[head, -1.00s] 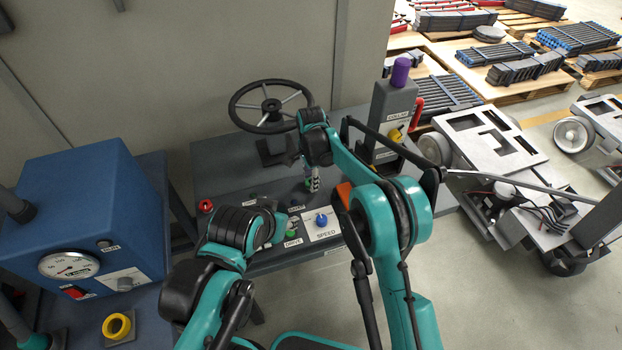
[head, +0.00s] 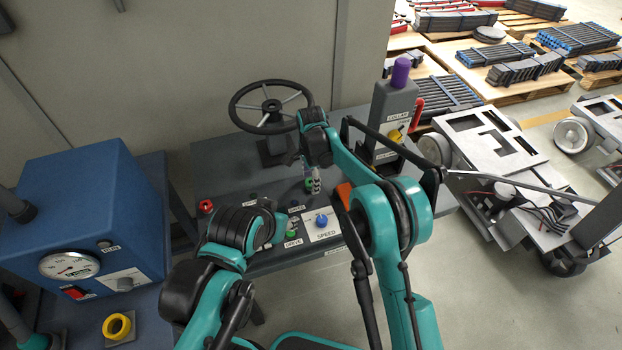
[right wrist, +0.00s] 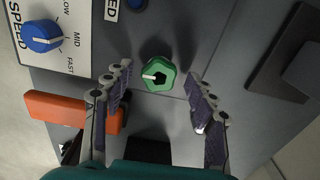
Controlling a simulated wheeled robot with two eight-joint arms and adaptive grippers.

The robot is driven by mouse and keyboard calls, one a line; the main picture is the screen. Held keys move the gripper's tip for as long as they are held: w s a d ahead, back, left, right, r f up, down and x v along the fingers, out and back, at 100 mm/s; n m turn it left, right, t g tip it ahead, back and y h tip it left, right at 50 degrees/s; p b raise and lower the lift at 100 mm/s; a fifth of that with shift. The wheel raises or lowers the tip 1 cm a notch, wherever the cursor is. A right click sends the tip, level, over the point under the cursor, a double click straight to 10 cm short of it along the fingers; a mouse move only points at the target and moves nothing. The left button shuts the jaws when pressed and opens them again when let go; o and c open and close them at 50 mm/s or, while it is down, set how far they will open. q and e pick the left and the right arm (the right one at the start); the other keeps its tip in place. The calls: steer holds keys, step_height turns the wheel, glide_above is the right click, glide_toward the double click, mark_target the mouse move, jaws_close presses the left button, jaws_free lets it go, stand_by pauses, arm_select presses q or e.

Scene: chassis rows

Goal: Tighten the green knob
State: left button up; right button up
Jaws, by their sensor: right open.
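The green knob (right wrist: 158,73) shows in the right wrist view, a faceted knob with a white pointer mark, set on the grey panel (right wrist: 185,35). In the head view a little of it (head: 308,184) shows beside my right gripper (head: 315,181). In the right wrist view my right gripper (right wrist: 163,95) is open, with one finger on each side of the knob and gaps between them. My left arm is in the head view, with its wrist over the panel's left front; I cannot make out its fingers.
A blue SPEED dial (right wrist: 42,37) and an orange block (right wrist: 70,108) are near the knob. A handwheel (head: 270,107) stands at the back, and a grey post with a purple top (head: 400,72) at the right. A blue gauge box (head: 85,215) stands left.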

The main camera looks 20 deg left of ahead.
step_height(320, 180, up, 12)
stand_by(0.4)
stand_by(0.3)
steer(key=s+d+r+n+t, duration=0.1)
steer(key=s+d+r+n, duration=0.2)
steer(key=d, duration=0.4)
steer(key=s+d+r+t+y, duration=0.1)
steer(key=s+d+r, duration=0.25)
steer(key=d, duration=0.35)
steer(key=s+d+r+n+t, duration=0.1)
steer(key=s+d+r+n, duration=0.1)
steer(key=d+r, duration=0.4)
steer(key=s+d+f+n+t, duration=0.2)
steer(key=s+d+f+n, duration=0.1)
steer(key=s+d, duration=0.4)
steer(key=s+d+f+n+t+h, duration=0.1)
steer(key=s+d+f, duration=0.3)
steer(key=s+d, duration=0.4)
steer(key=shift+s+d+f+n+t, duration=0.35)
steer(key=shift+s+n+t, duration=0.25)
steer(key=shift+s+n, duration=0.45)
